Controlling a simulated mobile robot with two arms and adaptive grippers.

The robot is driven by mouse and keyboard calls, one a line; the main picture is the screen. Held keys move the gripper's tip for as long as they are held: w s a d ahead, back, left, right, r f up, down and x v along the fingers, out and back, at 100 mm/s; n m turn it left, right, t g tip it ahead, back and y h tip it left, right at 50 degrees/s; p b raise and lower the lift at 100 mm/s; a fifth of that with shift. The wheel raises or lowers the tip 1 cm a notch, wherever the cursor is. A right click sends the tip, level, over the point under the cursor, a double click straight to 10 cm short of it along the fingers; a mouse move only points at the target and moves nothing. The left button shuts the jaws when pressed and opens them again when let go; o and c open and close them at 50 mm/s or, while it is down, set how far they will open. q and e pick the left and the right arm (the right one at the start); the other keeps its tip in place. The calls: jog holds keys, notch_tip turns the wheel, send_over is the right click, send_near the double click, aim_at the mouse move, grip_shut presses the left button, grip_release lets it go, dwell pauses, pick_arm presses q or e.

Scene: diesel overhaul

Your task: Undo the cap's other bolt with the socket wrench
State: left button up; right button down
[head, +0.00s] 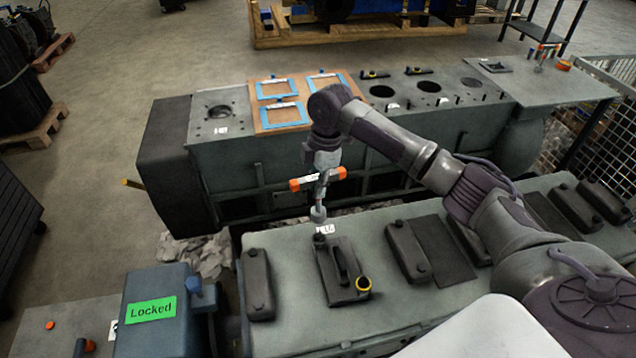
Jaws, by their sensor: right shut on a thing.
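My right gripper (325,162) points down above the near engine block and is shut on the socket wrench (322,180). The wrench has a crossbar with orange ends and a shaft with a grey round socket at its lower end. The socket hangs over the block's back edge, close above a small dark bolt head (319,239) at the back of a dark cap (332,268). I cannot tell whether the socket touches it. My left gripper is not in view.
Other dark covers, one at left (258,284) and one at right (407,252), flank the cap on the block (290,322). A second block (235,158) with blue-framed plates stands behind.

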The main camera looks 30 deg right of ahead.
aim_at(318, 210)
jog(key=m, duration=0.5)
jog(key=shift+f+t, duration=0.3)
jog(key=m, duration=0.4)
jog(key=m+h, duration=0.1)
jog(key=m, duration=0.1)
jog(key=shift+f+m+t, duration=0.3)
jog(key=shift+f+m, duration=0.1)
jog(key=m, duration=0.4)
jog(key=f+m, duration=0.1)
jog(key=m, duration=0.2)
jog(key=shift+h, duration=0.4)
jog(key=m, duration=0.5)
jog(key=shift+f+h, duration=0.3)
jog(key=shift+f, duration=0.1)
jog(key=shift+f+m, duration=0.25)
jog(key=shift+m, duration=0.65)
jog(key=shift+d+f, duration=0.1)
jog(key=shift+f, duration=1.3)
